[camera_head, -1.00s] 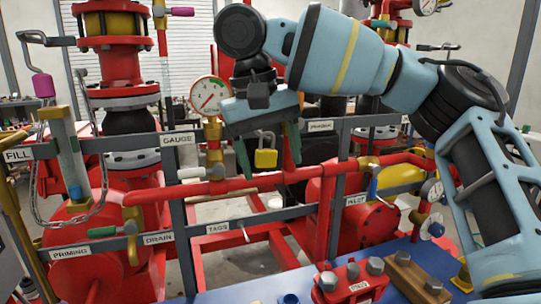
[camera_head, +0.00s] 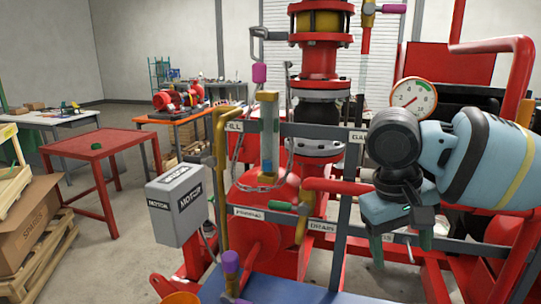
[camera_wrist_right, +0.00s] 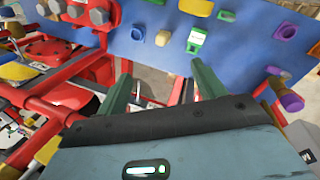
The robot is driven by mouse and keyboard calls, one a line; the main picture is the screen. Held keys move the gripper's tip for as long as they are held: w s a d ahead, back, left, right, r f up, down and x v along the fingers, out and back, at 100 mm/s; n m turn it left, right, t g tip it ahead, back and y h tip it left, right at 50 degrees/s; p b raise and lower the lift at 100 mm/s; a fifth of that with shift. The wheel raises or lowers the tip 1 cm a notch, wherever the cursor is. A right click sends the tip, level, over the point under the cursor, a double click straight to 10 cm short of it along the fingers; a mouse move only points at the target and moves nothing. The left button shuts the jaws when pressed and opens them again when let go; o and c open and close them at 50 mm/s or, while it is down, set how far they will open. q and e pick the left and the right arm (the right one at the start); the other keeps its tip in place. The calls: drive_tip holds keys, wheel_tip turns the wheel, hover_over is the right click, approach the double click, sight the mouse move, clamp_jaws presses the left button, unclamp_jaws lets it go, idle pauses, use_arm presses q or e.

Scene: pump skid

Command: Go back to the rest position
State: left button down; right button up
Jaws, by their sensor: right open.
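My right gripper (camera_head: 400,243) hangs in front of the pump skid's grey label frame (camera_head: 345,185), at the right of the head view. Its green fingers point down and stand apart, with nothing visible between them. In the right wrist view the gripper (camera_wrist_right: 163,85) is also open and empty. Beyond its fingertips lies a blue surface (camera_wrist_right: 160,50) with small coloured parts on it. My right arm comes in from the right edge of the head view and hides part of the skid. My left gripper is not in view.
Red skid pipes (camera_head: 335,187) run close behind the right gripper. A grey motor box (camera_head: 178,208) stands at centre left.

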drive_tip(key=s+a+f+n+t+y, duration=0.1)
drive_tip(key=s+a+f+n+y, duration=0.3)
drive_tip(key=a+f, duration=0.65)
drive_tip(key=s+a+f+n+y, duration=0.25)
drive_tip(key=s+a+f, duration=0.4)
drive_tip(key=f, duration=0.75)
drive_tip(key=s+d+f+m+t+h, duration=0.1)
drive_tip(key=s+d+f+m+h, duration=0.15)
drive_tip(key=s+d+f, duration=0.5)
drive_tip(key=s+d+f+m+h, duration=0.1)
drive_tip(key=s+d+f+m, duration=0.3)
drive_tip(key=s+d, duration=0.65)
drive_tip(key=w+a+f+t+y, duration=0.1)
drive_tip(key=w+a+f+t, duration=0.1)
drive_tip(key=w+f+t, duration=0.5)
wheel_tip(320, 180, down, 4)
drive_tip(key=shift+r+n+t+y, duration=0.1)
drive_tip(key=shift+n+t+y, duration=0.3)
